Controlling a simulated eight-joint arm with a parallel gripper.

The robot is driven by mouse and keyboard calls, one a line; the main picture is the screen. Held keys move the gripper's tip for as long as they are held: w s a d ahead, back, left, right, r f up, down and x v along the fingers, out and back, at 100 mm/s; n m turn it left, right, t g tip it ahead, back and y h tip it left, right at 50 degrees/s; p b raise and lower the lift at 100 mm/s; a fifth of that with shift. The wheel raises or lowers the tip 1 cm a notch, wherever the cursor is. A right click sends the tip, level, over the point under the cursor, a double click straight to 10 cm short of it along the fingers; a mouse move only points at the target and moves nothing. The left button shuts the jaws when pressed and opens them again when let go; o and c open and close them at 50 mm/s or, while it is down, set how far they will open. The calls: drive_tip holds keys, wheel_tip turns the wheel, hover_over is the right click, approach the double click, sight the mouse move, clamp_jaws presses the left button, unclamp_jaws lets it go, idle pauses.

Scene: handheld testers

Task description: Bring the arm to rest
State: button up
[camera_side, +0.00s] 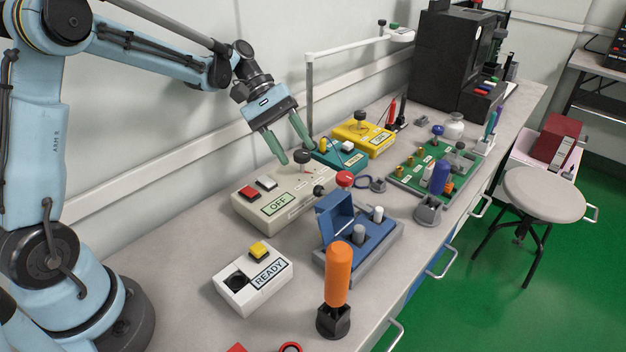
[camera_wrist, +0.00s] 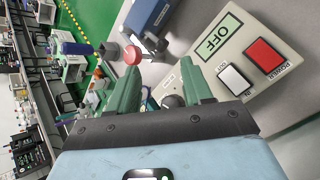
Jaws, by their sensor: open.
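My gripper (camera_side: 291,144) is open and empty, with its two green fingers apart. It hangs in the air near the wall, above the back of the beige tester. In the wrist view the fingers (camera_wrist: 158,88) point toward a black knob (camera_wrist: 173,101) on that tester. The beige tester (camera_side: 295,197) shows OFF on its display and carries a red button, a white button and black knobs. It also shows in the wrist view (camera_wrist: 240,65). I cannot tell whether a fingertip touches the knob.
A white READY box (camera_side: 252,290), an orange-handled tool in a black stand (camera_side: 337,285), and a blue case (camera_side: 358,245) stand nearer the front. Teal (camera_side: 341,158) and yellow (camera_side: 363,137) testers and a green board (camera_side: 436,168) lie beyond. A lamp arm (camera_side: 345,48) rises behind.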

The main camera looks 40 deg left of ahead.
drive_tip(key=s+r+m+t+y, duration=0.2)
drive_tip(key=s+m+t+y, duration=0.5)
drive_tip(key=s, duration=0.6)
drive_tip(key=shift+m+y, duration=0.9)
drive_tip(key=shift+m, duration=0.1)
drive_tip(key=shift+a+r, duration=0.1)
idle(0.8)
